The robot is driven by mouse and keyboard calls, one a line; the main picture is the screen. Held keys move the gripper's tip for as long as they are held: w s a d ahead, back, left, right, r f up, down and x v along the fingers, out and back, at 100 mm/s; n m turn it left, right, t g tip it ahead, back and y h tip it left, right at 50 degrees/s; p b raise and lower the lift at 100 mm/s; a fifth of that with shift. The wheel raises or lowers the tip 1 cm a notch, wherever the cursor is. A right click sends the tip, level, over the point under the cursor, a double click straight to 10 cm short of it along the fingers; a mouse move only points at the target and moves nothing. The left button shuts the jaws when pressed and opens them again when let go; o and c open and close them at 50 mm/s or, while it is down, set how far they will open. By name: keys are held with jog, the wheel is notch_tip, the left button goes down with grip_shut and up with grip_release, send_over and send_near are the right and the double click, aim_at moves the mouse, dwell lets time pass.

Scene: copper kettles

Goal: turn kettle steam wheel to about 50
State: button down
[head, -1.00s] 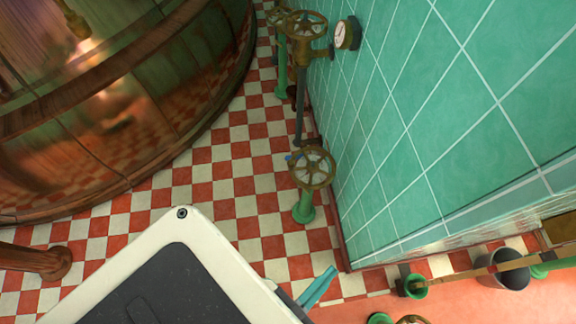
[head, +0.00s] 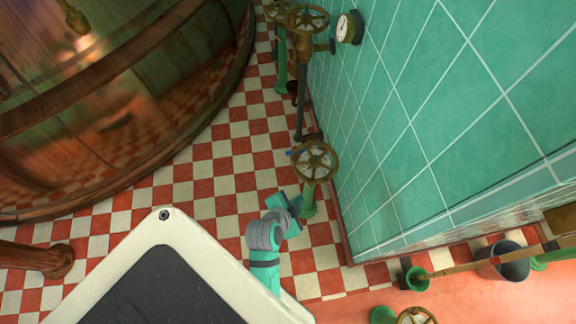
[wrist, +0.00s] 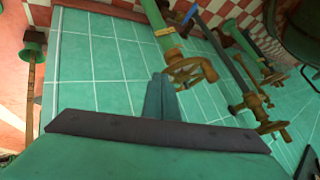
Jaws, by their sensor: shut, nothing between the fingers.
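A brass spoked wheel (head: 314,161) tops a green post by the tiled wall in the head view. Another brass wheel (head: 307,19) sits on a pipe farther back, beside a round white-faced gauge (head: 346,28). A third wheel (head: 275,10) is partly cut off at the top edge. I cannot tell which is the kettle steam wheel. My gripper (head: 295,203) is low beside the nearest post, below its wheel in the picture. In the wrist view my gripper (wrist: 160,80) is shut and empty, apparently just left of a brass wheel (wrist: 188,71). Contact is unclear.
The copper kettle (head: 100,110) fills the left of the head view. The green tiled wall (head: 450,110) bounds the right. Checkered floor (head: 215,165) lies clear between them. A dark bucket (head: 513,266) and a wooden pole (head: 465,268) are at the lower right.

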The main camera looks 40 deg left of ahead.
aim_at(292, 163)
jog(key=s+a+r+m+g+h, duration=0.1)
jog(key=a+r+m, duration=0.2)
jog(key=a, duration=0.2)
jog(key=a+r+m+h, duration=0.2)
jog(key=a+r+m, duration=0.1)
jog(key=a, duration=0.2)
jog(key=w+a+r+x, duration=0.1)
jog(key=w+x, duration=0.1)
jog(key=x, duration=1)
jog(key=shift+a, duration=0.75)
jog(key=shift+r, duration=0.1)
jog(key=shift+w+a+m, duration=0.4)
jog(key=shift+w+a, duration=0.1)
jog(key=shift+w, duration=0.15)
